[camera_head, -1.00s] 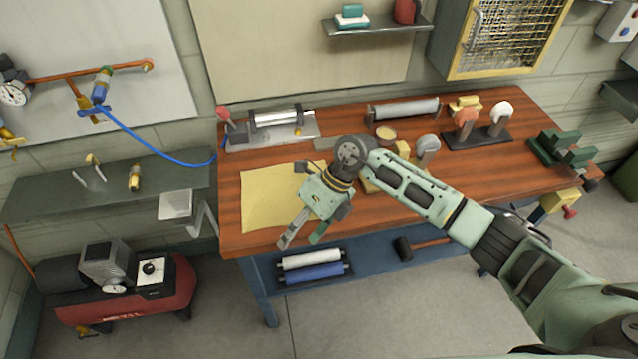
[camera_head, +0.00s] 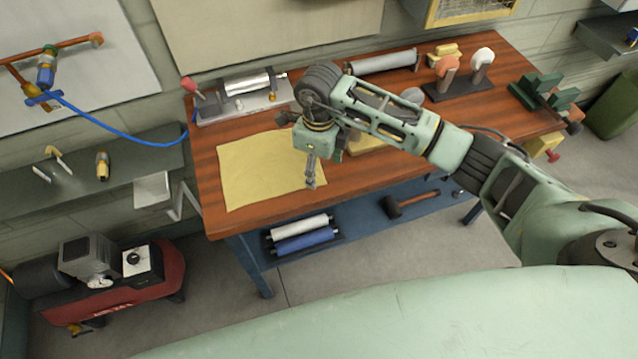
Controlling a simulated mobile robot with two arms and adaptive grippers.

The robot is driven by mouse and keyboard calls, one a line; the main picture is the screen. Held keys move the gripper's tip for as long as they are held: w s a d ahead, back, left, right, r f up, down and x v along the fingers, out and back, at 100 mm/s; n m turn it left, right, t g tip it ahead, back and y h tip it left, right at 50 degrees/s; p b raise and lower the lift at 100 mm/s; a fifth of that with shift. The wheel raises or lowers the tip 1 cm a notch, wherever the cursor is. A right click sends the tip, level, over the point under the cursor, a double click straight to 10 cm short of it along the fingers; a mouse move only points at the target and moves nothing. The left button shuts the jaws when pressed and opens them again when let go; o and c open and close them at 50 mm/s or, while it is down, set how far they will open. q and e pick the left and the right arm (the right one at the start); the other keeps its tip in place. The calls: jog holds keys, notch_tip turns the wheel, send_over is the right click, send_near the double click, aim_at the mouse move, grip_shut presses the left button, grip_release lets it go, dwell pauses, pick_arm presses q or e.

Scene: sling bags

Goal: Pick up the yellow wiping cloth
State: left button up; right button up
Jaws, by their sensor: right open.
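The yellow wiping cloth (camera_head: 262,172) lies flat on the left part of the wooden workbench (camera_head: 218,219). My right gripper (camera_head: 312,183) is open and points down at the cloth's right edge, near the bench front. Whether its fingers touch the cloth or hover above it, I cannot tell. The gripper and wrist hide part of the cloth's right side. My left gripper is not in view.
A roller device (camera_head: 247,100) stands behind the cloth. A grey roller (camera_head: 382,62), stamp-like tools on a dark base (camera_head: 462,86) and a green vise (camera_head: 548,93) stand further right. Rollers (camera_head: 300,235) and a mallet (camera_head: 410,203) lie on the lower shelf.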

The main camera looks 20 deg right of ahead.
aim_at(320, 183)
notch_tip(320, 183, down, 2)
jog(key=shift+f+b, duration=0.1)
jog(key=shift+b, duration=0.4)
jog(key=shift+f+b, duration=0.7)
jog(key=shift+f, duration=0.05)
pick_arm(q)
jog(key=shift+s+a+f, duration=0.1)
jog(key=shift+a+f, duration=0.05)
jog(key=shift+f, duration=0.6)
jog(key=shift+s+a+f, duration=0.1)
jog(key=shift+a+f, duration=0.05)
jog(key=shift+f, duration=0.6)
pick_arm(e)
jog(key=shift+f, duration=0.15)
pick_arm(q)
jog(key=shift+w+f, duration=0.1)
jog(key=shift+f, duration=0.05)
pick_arm(e)
jog(key=shift+c, duration=0.6)
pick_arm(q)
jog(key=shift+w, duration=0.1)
pick_arm(e)
jog(key=shift+s+f, duration=0.2)
jog(key=shift+s, duration=0.15)
jog(key=c, duration=0.9)
grip_shut()
